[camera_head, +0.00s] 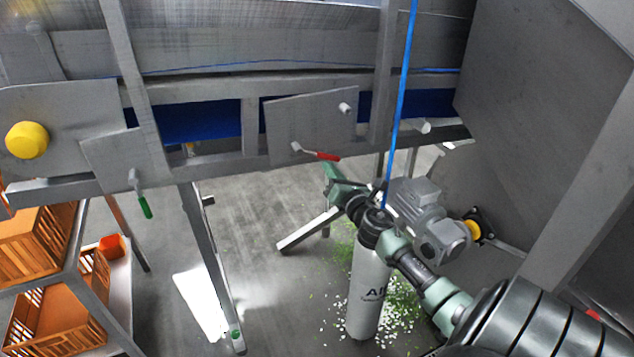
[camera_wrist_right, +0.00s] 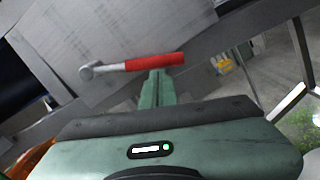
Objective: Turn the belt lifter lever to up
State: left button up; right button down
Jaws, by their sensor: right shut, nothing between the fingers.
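A lever with a red handle (camera_head: 328,156) is mounted on a grey plate (camera_head: 308,122) on the conveyor's side frame. Its metal arm runs from a pivot at left, and the handle lies nearly level, dipping slightly to the right. In the right wrist view the red handle (camera_wrist_right: 155,62) crosses the picture just beyond my fingertips. My right gripper (camera_head: 328,171) is shut and empty, just below the handle's right end. Its fingers (camera_wrist_right: 158,76) point at the handle; I cannot tell whether they touch it. My left gripper is not in view.
A second lever with a green handle (camera_head: 145,207) hangs down on another plate at left. A yellow knob (camera_head: 27,140) sits farther left. A blue hose (camera_head: 403,90) hangs in front of the frame. A motor (camera_head: 425,210) is right of my wrist. Orange crates (camera_head: 40,240) stand at lower left.

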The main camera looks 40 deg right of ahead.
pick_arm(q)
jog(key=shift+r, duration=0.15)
pick_arm(e)
jog(key=shift+d+r+n, duration=0.35)
jog(key=shift+r+n, duration=0.2)
jog(key=shift+n, duration=0.15)
